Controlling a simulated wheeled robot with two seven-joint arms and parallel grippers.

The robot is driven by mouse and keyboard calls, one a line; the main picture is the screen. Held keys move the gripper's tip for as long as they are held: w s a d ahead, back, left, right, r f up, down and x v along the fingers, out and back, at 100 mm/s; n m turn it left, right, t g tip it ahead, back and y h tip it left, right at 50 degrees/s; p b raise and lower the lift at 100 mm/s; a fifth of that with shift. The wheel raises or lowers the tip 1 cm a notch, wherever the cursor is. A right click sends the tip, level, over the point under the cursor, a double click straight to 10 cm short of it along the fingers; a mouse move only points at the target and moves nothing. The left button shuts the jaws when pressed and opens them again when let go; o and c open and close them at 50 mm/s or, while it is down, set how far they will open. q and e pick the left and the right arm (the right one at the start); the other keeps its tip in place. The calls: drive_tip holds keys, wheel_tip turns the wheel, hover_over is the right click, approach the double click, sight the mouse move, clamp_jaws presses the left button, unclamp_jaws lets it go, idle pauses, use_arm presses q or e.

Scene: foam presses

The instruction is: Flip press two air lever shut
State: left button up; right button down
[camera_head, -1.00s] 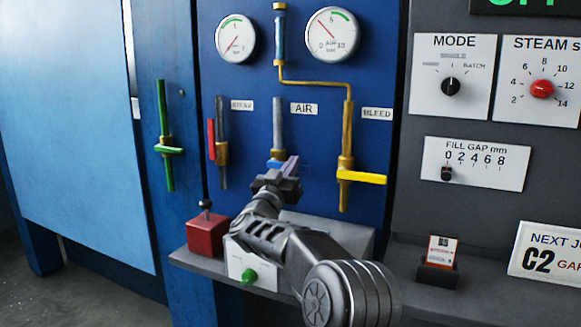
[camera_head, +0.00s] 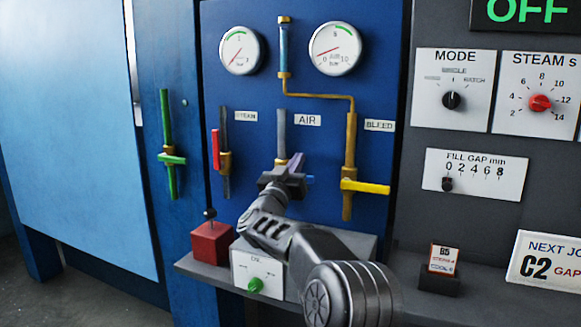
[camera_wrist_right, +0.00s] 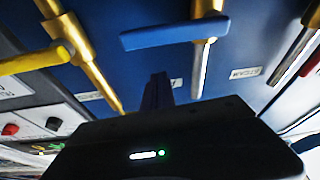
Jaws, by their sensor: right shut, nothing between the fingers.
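The blue air lever (camera_head: 310,179) shows only as a small tip right of my right gripper (camera_head: 295,163) in the head view; the rest is hidden. In the right wrist view the air lever (camera_wrist_right: 175,32) lies across its pipe, reaching left in that picture. My right gripper (camera_wrist_right: 157,90) is shut and empty, with its fingers in front of the panel near the AIR label (camera_head: 307,120). A gap shows between fingers and lever in the wrist view. The air gauge (camera_head: 332,49) needle points low, near 0. My left gripper is not in view.
The yellow bleed lever (camera_head: 365,187) sticks out right across its pipe. The red steam lever (camera_head: 216,150) stands along its pipe. A green lever (camera_head: 172,159) is further left. A red box (camera_head: 211,243) and a white-faced box (camera_head: 257,270) stand on the shelf below.

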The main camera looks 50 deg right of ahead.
drive_tip(key=b+v, duration=0.2)
drive_tip(key=v, duration=0.8)
drive_tip(key=shift+w, duration=0.15)
